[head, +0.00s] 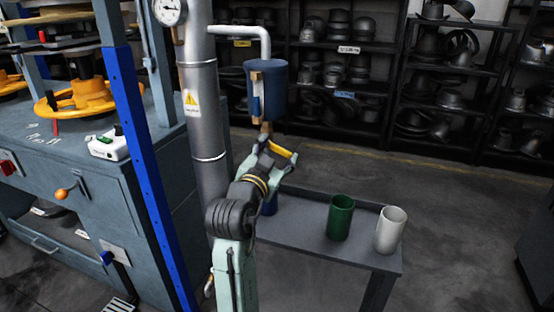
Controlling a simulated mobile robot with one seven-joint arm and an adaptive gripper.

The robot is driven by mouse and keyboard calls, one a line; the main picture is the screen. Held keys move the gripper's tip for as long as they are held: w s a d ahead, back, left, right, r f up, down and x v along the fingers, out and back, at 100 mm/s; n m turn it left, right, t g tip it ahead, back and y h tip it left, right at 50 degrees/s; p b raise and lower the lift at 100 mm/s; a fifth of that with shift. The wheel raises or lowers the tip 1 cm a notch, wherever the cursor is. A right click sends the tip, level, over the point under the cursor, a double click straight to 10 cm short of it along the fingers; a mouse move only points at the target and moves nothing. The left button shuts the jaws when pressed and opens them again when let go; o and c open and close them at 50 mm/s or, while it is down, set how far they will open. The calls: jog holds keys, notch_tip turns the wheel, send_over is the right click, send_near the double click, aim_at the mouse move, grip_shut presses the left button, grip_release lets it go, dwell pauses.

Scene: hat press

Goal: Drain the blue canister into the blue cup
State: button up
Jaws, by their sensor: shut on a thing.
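The blue canister (272,88) hangs from a bent white pipe beside the tall grey column. A small tan handle (265,130) shows just below the canister. My gripper (267,139) is raised below the canister and appears shut on this handle; my arm hides part of the grip. The blue cup (270,206) stands on the low grey table, partly hidden behind my arm. Its inside is not visible.
A green cup (340,217) and a white cup (390,230) stand on the right part of the low table (300,241). The grey column (204,120) and blue press frame (140,150) stand to the left. Open floor lies to the right, before the dark shelves.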

notch_tip(320, 180, down, 2)
jog(key=m+b, duration=0.4)
jog(key=shift+w+f, duration=0.15)
jog(key=shift+f, duration=0.1)
jog(key=m+b, duration=0.1)
jog(key=b, duration=0.1)
jog(key=a+f+m+b, duration=0.1)
jog(key=m, duration=0.1)
jog(key=shift+w+a+f+m+b, duration=0.1)
jog(key=shift+w+m+b, duration=0.1)
jog(key=shift+m+b, duration=0.15)
jog(key=shift+c, duration=0.2)
jog(key=shift+w+a+f+m+b, duration=0.15)
jog(key=shift+a+m+b, duration=0.35)
jog(key=shift+m+b, duration=0.55)
jog(key=shift+w+a+m+b, duration=0.2)
jog(key=shift+a+m+b, duration=0.25)
jog(key=shift+m+b, duration=0.55)
jog(key=shift+w+a+f+m+b, duration=0.15)
jog(key=shift+a+m+b, duration=0.35)
jog(key=shift+m+b, duration=0.55)
jog(key=shift+r, duration=0.1)
jog(key=o, duration=1.6)
jog(key=shift+c, duration=0.2)
jog(key=shift+a+r, duration=0.15)
